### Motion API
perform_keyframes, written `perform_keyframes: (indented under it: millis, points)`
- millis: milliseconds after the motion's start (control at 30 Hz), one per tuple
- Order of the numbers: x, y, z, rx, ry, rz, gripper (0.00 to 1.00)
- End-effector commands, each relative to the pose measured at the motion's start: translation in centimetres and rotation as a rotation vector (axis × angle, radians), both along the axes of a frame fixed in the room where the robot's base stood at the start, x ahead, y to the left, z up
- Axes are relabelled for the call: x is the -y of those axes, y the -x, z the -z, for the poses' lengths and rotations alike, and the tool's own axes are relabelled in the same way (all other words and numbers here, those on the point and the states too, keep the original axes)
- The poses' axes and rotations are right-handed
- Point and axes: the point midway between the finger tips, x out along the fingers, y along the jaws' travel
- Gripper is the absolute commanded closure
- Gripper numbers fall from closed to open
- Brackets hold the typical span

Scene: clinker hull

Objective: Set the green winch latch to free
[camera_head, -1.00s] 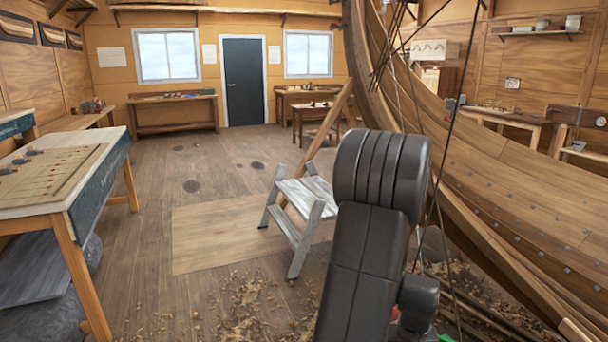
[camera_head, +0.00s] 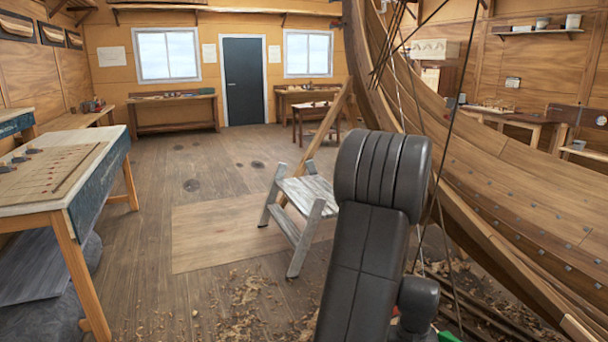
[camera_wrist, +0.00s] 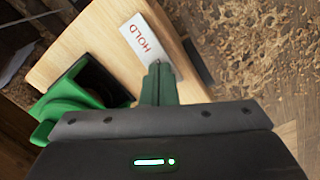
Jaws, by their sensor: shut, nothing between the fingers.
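In the wrist view a bright green winch part (camera_wrist: 72,108) with a dark hollow sits at the left on a pale wooden board (camera_wrist: 100,42). A white plate (camera_wrist: 139,44) reading HOLD in red lies flat on the board. My gripper (camera_wrist: 158,72) is shut and empty, a narrow dark greenish shape at the centre, its tip close to the lower end of the HOLD plate. Whether it touches the plate or the board I cannot tell. In the head view a bit of green (camera_head: 447,337) shows at the bottom edge; my arm hides the rest. No plate marked free shows.
A grey step stool (camera_head: 300,215) stands on the floor left of my arm. The planked hull (camera_head: 500,190) rises on the right, with ropes in front. A workbench (camera_head: 62,185) stands at the left. Shavings lie on the floor, and the middle floor is mostly open.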

Motion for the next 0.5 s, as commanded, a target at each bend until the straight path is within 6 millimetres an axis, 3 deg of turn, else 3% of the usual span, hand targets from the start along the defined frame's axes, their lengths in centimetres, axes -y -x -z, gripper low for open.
perform_keyframes:
  millis: [500]
  points:
    - [-0.01, 0.04, 0.72, -0.001, 0.0, 0.0, 1.0]
